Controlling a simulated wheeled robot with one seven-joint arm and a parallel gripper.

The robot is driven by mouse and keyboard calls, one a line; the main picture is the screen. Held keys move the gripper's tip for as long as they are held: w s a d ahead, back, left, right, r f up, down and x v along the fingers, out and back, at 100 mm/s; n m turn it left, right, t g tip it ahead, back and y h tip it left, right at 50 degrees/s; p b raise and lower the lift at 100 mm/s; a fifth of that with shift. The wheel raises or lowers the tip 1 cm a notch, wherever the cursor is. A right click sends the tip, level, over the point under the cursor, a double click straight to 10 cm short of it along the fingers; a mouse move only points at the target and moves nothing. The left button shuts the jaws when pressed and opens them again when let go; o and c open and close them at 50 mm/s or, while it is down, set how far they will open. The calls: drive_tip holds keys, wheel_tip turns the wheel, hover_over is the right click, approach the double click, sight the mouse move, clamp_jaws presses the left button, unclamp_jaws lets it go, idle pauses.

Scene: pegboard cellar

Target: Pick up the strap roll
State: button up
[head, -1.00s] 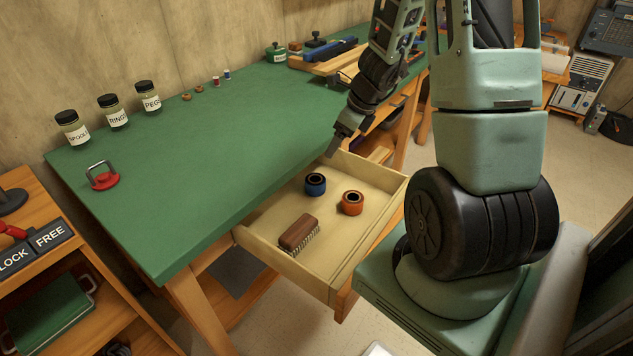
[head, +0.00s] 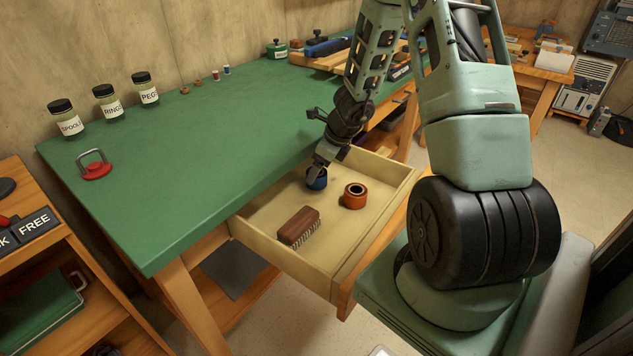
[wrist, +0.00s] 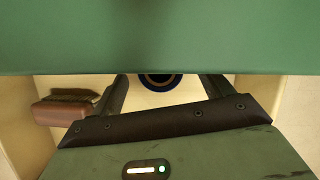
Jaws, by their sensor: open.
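Two rolls stand in the open drawer: a blue roll (head: 316,183) with a dark centre, and an orange roll (head: 354,196) to its right. Neither carries a readable name, so I cannot tell which is the strap roll. My gripper (head: 321,167) is over the blue roll and hides part of it in the head view. In the wrist view, the blue roll (wrist: 160,82) shows between the spread fingers of my gripper (wrist: 165,86), its far part hidden by the green bench top. My gripper is open; contact with the roll cannot be made out.
A brown brush (head: 298,224) lies in the drawer (head: 288,263) near its front left; it also shows in the wrist view (wrist: 62,110). The green bench top (head: 190,170) overhangs the drawer's back, close to my gripper.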

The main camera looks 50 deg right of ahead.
drive_tip(key=shift+x, duration=0.85)
drive_tip(key=c, duration=1.1)
drive_tip(key=shift+r, duration=0.15)
